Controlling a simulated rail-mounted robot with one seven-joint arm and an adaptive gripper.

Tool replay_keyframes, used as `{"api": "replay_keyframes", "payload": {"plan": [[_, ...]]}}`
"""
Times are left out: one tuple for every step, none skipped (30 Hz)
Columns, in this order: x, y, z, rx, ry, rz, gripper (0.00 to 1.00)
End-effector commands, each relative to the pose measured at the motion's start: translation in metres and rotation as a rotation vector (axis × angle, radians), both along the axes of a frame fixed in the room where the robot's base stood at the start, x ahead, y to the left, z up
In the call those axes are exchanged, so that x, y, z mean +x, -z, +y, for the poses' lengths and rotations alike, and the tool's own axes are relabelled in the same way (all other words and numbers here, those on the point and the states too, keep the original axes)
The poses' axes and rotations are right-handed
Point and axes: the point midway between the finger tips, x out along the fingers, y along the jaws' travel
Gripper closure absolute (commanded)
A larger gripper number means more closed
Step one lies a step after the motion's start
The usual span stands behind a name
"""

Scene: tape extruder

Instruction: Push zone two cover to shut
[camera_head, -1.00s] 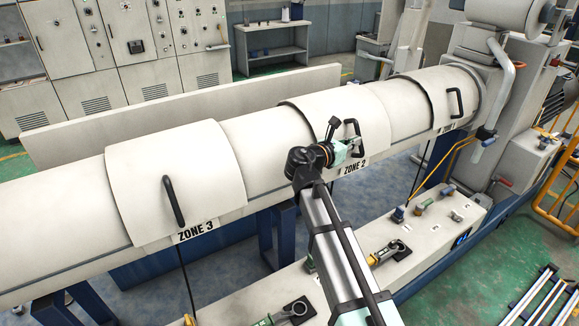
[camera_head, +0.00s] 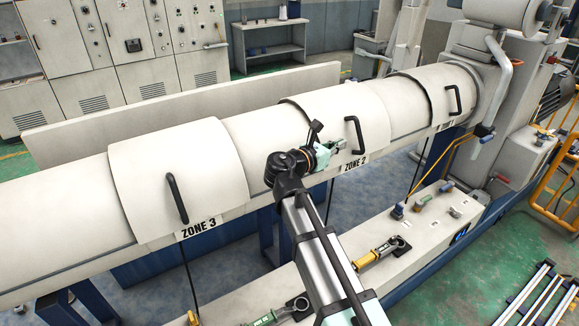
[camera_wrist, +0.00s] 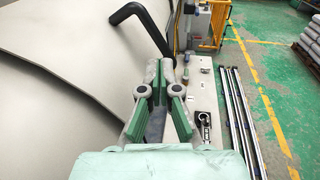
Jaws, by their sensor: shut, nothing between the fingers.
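The zone two cover (camera_head: 340,108) is a pale curved shell on the long barrel, with a black bar handle (camera_head: 359,135) on its front. Its lower edge lies close above the "ZONE 2" label (camera_head: 356,163); whether it is fully seated I cannot tell. My gripper (camera_head: 340,146) is just left of the handle, at the cover's lower front, apart from the handle. In the wrist view the gripper's green-padded fingers (camera_wrist: 161,66) are shut and empty, and the black handle (camera_wrist: 135,16) shows ahead and to the left, beside a pale curved surface.
The zone three cover (camera_head: 180,165) with its black handle lies to the left, and the zone one cover (camera_head: 430,95) to the right. Below the barrel is a pale bench (camera_head: 425,232) with valves and fittings. A yellow rail (camera_head: 560,190) stands at the far right.

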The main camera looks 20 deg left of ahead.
Motion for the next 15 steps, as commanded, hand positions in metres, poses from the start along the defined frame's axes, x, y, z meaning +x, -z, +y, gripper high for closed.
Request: {"api": "replay_keyframes", "payload": {"plan": [[-0.013, 0.004, 0.005, 0.001, -0.003, -0.001, 1.00], [-0.019, 0.003, 0.008, 0.001, -0.003, -0.001, 1.00], [-0.027, 0.002, 0.011, 0.001, -0.003, -0.001, 1.00], [-0.033, 0.002, 0.014, 0.001, -0.002, 0.000, 1.00], [-0.040, 0.001, 0.017, 0.001, -0.003, -0.001, 1.00], [-0.048, 0.000, 0.020, 0.002, -0.003, -0.001, 1.00], [-0.054, -0.001, 0.023, 0.002, -0.003, -0.001, 1.00], [-0.060, -0.002, 0.026, 0.002, -0.003, -0.001, 1.00], [-0.068, -0.002, 0.030, 0.001, -0.002, 0.000, 1.00], [-0.075, -0.003, 0.033, 0.002, -0.003, 0.000, 1.00], [-0.080, -0.003, 0.035, 0.002, -0.003, 0.000, 1.00], [-0.089, -0.004, 0.039, 0.001, -0.002, 0.000, 1.00], [-0.095, -0.005, 0.042, 0.002, -0.003, 0.000, 1.00], [-0.100, -0.006, 0.044, 0.002, -0.003, 0.000, 1.00], [-0.108, -0.007, 0.047, 0.002, -0.003, 0.000, 1.00]]}}
